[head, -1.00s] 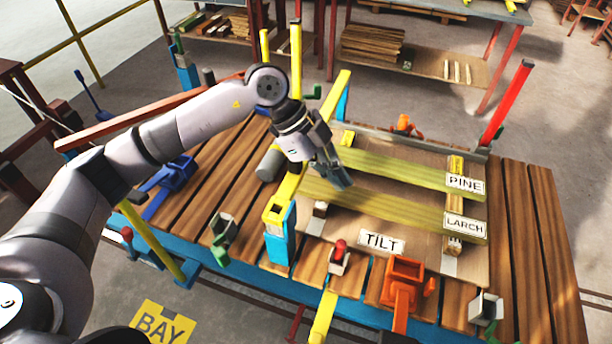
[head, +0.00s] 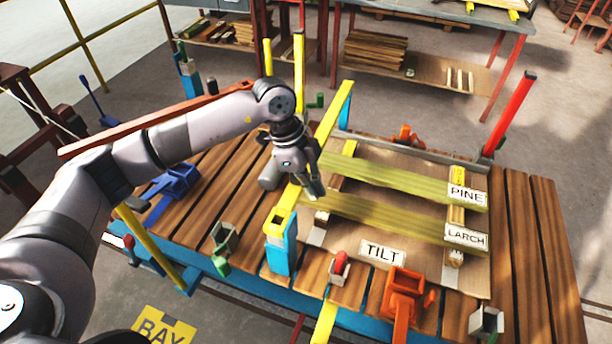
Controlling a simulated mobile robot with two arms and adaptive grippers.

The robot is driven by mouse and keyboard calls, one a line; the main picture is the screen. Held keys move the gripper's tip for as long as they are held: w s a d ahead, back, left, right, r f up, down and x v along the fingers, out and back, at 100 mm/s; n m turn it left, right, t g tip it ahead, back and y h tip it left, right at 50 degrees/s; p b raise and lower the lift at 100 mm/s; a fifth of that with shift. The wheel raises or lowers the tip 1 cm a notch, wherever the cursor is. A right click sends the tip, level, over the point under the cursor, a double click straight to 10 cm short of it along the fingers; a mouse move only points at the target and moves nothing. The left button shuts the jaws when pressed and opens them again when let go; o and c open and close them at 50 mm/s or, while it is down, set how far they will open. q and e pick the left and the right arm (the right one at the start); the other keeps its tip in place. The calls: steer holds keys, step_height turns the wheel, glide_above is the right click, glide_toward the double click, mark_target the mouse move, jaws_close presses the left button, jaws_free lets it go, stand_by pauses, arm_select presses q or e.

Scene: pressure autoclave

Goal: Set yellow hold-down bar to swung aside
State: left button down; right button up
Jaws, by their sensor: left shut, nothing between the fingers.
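The yellow hold-down bar (head: 332,115) runs from a blue post (head: 282,254) at the table's near side to another blue post at the far side. It crosses beside the left ends of two greenish boards, labelled PINE (head: 395,182) and LARCH (head: 380,217). My left gripper (head: 314,192) points down, shut and empty, just right of the bar and over the boards' left ends. The gripper and wrist hide the middle of the bar. I cannot tell whether the fingers touch the bar. My right gripper is out of view.
A TILT label (head: 382,253) lies in front of the boards. An orange clamp (head: 405,290) and a red-knobbed fitting (head: 338,268) line the near edge. A blue clamp (head: 178,180) sits left. A red post (head: 510,115) stands far right.

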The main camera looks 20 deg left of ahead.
arm_select(q)
steer(key=f+p, duration=0.1)
steer(key=a+f, duration=0.1)
steer(key=f, duration=0.1)
steer(key=a+f+p, duration=0.1)
steer(key=f, duration=0.1)
steer(key=shift+a+p, duration=0.15)
steer(key=shift+p, duration=0.2)
